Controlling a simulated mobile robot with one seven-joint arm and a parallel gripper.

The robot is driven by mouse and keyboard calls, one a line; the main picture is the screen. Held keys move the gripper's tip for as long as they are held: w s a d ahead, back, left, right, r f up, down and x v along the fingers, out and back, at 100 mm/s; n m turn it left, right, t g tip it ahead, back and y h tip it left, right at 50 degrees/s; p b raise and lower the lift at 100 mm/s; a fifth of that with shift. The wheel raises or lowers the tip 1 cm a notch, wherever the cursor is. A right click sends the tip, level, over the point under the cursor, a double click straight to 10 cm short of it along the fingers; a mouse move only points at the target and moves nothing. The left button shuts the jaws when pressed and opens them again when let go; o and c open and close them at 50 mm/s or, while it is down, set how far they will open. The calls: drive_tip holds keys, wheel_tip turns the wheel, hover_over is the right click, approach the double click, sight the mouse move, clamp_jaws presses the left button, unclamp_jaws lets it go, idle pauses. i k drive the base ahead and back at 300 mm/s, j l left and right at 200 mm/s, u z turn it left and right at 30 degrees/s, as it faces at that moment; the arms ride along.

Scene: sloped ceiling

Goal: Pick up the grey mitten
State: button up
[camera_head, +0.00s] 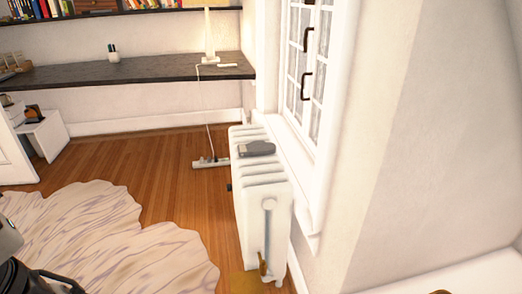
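A small dark grey item, which looks like the grey mitten (257,148), lies flat on top of the white radiator (262,185) below the window. It is small in the view and its details are hard to make out. Part of my arm, with dark parts that may belong to my gripper (40,278), shows at the bottom left corner. It is cut off by the frame edge, over the pale rug and well apart from the radiator. No fingertips show, so I cannot tell whether it is open or holds anything.
A pale wavy rug (95,240) covers the wooden floor (165,180) at left. A dark desk (140,70) runs along the back wall, with a white lamp (209,40) whose cord drops to a power strip (211,162). Bare floor lies left of the radiator.

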sight(256, 148)
drive_tip(key=i+j+z, duration=0.15)
drive_tip(key=z, duration=0.3)
drive_tip(key=i+j+z, duration=0.15)
drive_tip(key=j, duration=0.15)
drive_tip(key=i+j+z, duration=0.2)
drive_tip(key=j+z, duration=0.15)
drive_tip(key=j, duration=0.25)
drive_tip(key=i+j, duration=0.15)
drive_tip(key=j, duration=0.3)
drive_tip(key=i+j, duration=0.15)
drive_tip(key=j, duration=0.25)
drive_tip(key=i+j+z, duration=0.1)
drive_tip(key=j, duration=0.35)
drive_tip(key=i+j, duration=0.15)
drive_tip(key=j, duration=0.25)
drive_tip(key=i+j, duration=0.1)
drive_tip(key=j, duration=0.35)
drive_tip(key=i+z, duration=0.05)
